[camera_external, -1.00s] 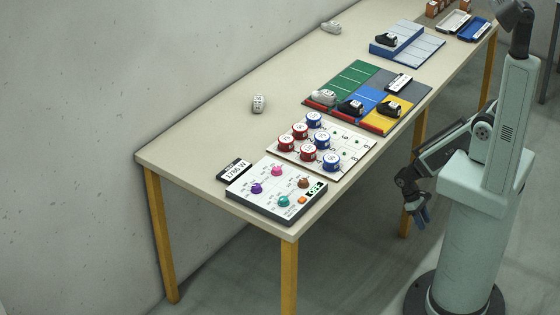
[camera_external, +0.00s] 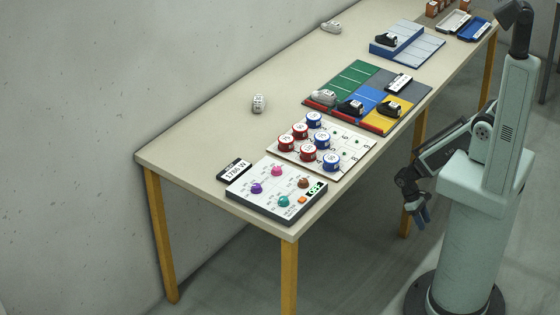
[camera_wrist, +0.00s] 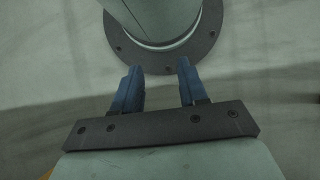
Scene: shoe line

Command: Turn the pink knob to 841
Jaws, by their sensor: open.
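The pink knob (camera_external: 277,171) stands on the white control panel (camera_external: 262,205) at the table's near end. A purple knob (camera_external: 256,188), a teal knob (camera_external: 284,201) and a brown knob (camera_external: 303,183) share the panel. A small green display (camera_external: 315,188) sits at the panel's right side, too small to read surely. A black-framed sign (camera_external: 234,170) behind the panel seems to read 1786 W. My gripper (camera_external: 424,217) hangs beside my base, off the table and well right of the panel. In the wrist view my gripper (camera_wrist: 160,84) is open and empty, its two blue fingers apart.
An orange button (camera_external: 302,200) is on the panel near the display. A white board (camera_external: 351,163) with several red and blue round pieces lies just behind the panel. Coloured mats (camera_external: 350,77) with shoes lie farther back. The floor between my gripper and the table is clear.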

